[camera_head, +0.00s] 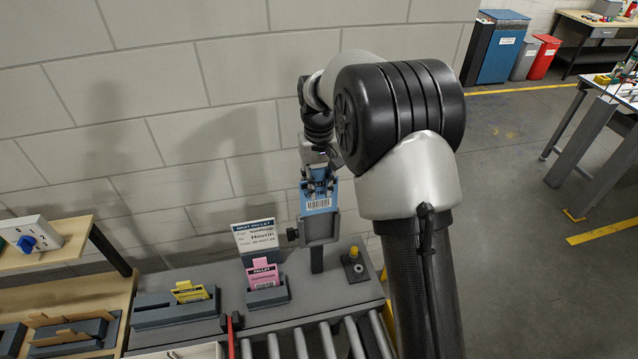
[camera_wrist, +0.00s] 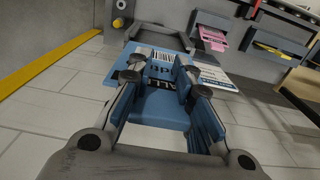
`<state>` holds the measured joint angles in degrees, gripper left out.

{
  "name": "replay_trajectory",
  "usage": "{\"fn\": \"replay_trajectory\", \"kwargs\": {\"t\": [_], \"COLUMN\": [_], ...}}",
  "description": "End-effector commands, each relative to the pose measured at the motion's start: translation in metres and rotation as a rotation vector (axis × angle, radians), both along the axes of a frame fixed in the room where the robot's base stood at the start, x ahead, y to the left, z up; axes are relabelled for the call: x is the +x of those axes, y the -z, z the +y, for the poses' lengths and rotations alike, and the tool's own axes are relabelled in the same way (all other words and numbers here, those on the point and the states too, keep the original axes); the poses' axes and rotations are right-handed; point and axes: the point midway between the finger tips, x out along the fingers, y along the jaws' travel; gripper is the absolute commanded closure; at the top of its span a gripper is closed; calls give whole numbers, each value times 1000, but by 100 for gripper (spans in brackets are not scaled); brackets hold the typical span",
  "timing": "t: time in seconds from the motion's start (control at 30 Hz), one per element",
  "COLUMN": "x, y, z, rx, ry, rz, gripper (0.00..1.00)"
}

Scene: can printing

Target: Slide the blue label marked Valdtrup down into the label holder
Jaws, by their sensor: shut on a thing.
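The blue label (camera_head: 320,204) has a white barcode strip. In the wrist view the label (camera_wrist: 112,77) shows the barcode and part of some dark lettering; the name cannot be read. My gripper (camera_head: 319,182) is shut on the label near its upper part, and its fingers (camera_wrist: 161,80) cover some of the print. The grey label holder (camera_head: 318,230) stands on a post, directly below the label in the head view. The holder (camera_wrist: 160,36) lies just past the barcode end in the wrist view. I cannot tell whether the label's lower edge is inside its slot.
A white card headed "Next pallet" (camera_head: 255,236) stands left of the holder. A pink label (camera_head: 263,274) and a yellow label (camera_head: 190,292) sit in grey racks. A yellow-topped button (camera_head: 354,252) is at right. The block wall is close behind; rollers lie in front.

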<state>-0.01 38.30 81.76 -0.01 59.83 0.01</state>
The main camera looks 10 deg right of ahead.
Motion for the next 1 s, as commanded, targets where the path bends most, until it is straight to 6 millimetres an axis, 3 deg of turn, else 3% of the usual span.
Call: {"fn": "replay_trajectory", "kwargs": {"t": [1.0], "x": [0], "y": [32], "z": [0], "rx": [0], "ry": [0], "rz": [1], "gripper": [100]}}
